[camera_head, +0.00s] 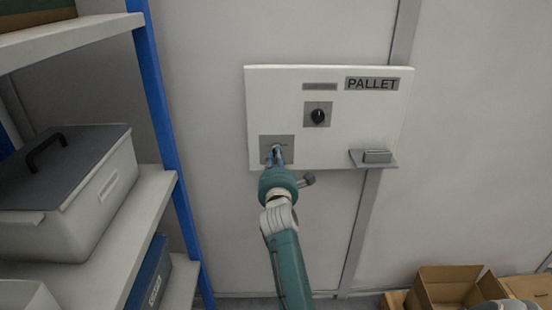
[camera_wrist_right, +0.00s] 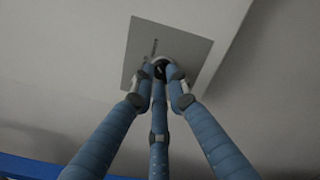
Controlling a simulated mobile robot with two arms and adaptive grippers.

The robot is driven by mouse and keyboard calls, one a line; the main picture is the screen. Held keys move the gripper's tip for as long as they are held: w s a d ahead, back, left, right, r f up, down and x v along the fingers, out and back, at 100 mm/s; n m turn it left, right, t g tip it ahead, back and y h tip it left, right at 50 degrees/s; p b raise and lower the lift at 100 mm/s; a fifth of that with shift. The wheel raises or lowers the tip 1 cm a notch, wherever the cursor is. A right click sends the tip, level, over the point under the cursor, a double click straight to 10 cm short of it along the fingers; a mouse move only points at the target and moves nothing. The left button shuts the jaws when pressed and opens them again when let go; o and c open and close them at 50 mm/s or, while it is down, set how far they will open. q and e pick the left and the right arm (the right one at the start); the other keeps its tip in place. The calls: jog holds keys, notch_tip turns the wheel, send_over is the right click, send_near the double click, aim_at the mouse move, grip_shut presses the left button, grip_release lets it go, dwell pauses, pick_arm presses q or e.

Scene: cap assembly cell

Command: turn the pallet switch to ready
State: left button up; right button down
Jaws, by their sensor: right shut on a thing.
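A white panel (camera_head: 350,146) labelled PALLET is on the wall in the head view. A black knob (camera_head: 318,116) sits on a grey square plate near its middle. My right gripper (camera_head: 276,152) is at a second grey plate (camera_head: 288,141) on the panel's lower left. In the right wrist view my gripper (camera_wrist_right: 160,74) is shut on a small round switch knob (camera_wrist_right: 160,64) on that grey plate (camera_wrist_right: 190,46). The fingers hide most of the knob, so I cannot tell its setting. My left gripper is not in view.
A shelf with a blue post (camera_head: 163,110) and a lidded grey bin (camera_head: 85,187) stands at left. Open cardboard boxes (camera_head: 450,290) are at the lower right.

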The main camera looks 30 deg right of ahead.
jog(key=shift+f, duration=0.15)
jog(key=c, duration=1.7)
grip_release()
notch_tip(320, 180, up, 10)
jog(key=shift+r, duration=0.1)
